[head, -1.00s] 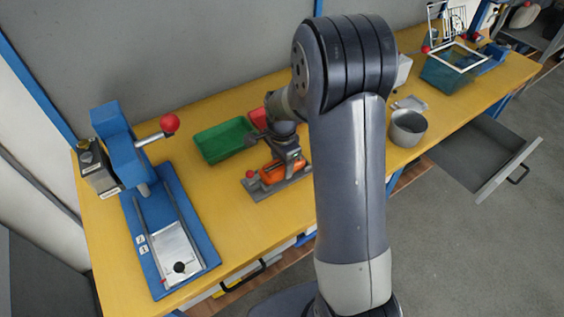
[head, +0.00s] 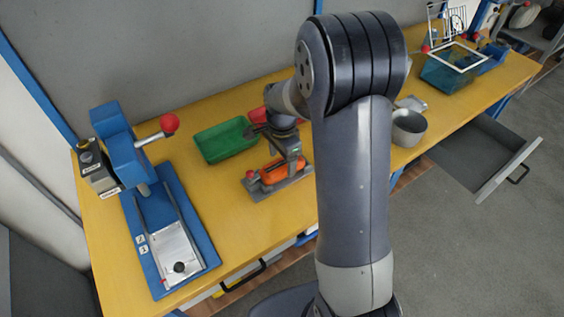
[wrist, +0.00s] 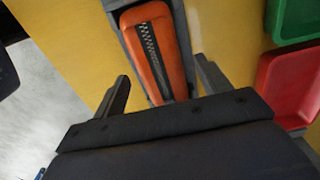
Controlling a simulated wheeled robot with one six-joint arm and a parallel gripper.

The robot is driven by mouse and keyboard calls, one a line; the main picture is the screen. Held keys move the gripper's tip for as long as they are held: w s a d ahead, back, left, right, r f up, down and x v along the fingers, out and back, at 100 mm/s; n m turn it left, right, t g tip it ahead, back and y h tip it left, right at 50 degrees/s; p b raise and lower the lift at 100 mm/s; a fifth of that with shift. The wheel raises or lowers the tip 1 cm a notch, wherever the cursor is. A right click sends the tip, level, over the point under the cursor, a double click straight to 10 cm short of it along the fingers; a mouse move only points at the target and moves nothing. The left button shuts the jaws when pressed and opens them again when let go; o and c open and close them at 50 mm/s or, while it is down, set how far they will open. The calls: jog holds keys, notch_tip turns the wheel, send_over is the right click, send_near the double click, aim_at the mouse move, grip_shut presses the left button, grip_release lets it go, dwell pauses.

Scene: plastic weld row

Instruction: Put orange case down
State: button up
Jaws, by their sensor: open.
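The orange case (head: 272,173) lies in a grey fixture (head: 259,193) on the yellow bench. In the wrist view the orange case (wrist: 152,32), with a dark ridged strip along its top, sits between the raised sides of the fixture. My gripper (head: 291,158) is just beside and above the case in the head view. In the wrist view my gripper (wrist: 161,70) is open, with one finger on each side of the case's near end and gaps between. The case's near end is hidden behind the gripper body.
A green tray (head: 226,152) and a red tray (head: 287,117) stand behind the fixture. A blue press (head: 125,150) with a red-knobbed lever is at the left. A metal pot (head: 408,135) and a teal bin (head: 447,76) are to the right. An open drawer (head: 490,165) juts out.

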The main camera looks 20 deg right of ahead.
aim_at(282, 163)
notch_tip(282, 163, up, 10)
dwell(0.3)
dwell(0.5)
jog(key=shift+f, duration=4.2)
